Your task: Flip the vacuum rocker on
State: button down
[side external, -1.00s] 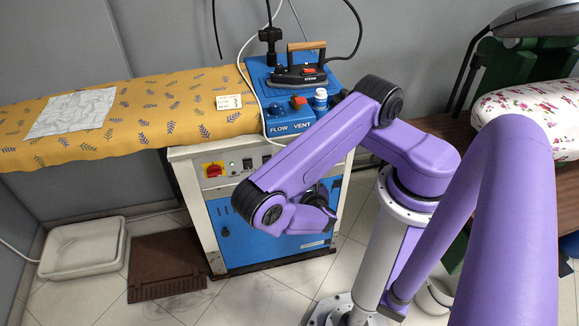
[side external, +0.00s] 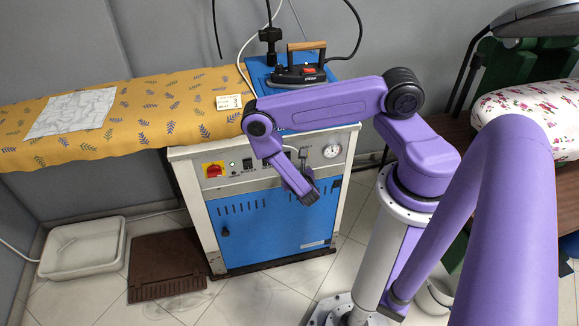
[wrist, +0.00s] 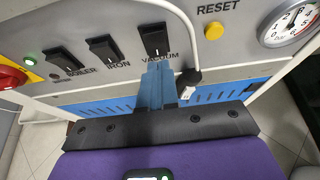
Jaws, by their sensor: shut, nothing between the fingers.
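The vacuum rocker (wrist: 155,38) is a black switch on the grey panel, with the word VACUUM under it in the wrist view. Its on or off position is hard to tell. My gripper (wrist: 157,68) is shut and empty, its blue fingers together. In the wrist view its tips lie just below the rocker, over part of the label; contact with the panel cannot be judged. In the side view my wrist is in front of the blue-doored cabinet (side external: 235,222), and the fingers and rocker are hidden or too small to tell.
The iron rocker (wrist: 103,47) and boiler rocker (wrist: 61,57) sit to the left, beside a red knob (wrist: 10,77). A yellow reset button (wrist: 214,30) and gauge (wrist: 290,22) sit right.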

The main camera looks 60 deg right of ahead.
jog(key=shift+w+d+f, duration=0.1)
jog(key=shift+w+d, duration=0.5)
jog(key=shift+w, duration=0.05)
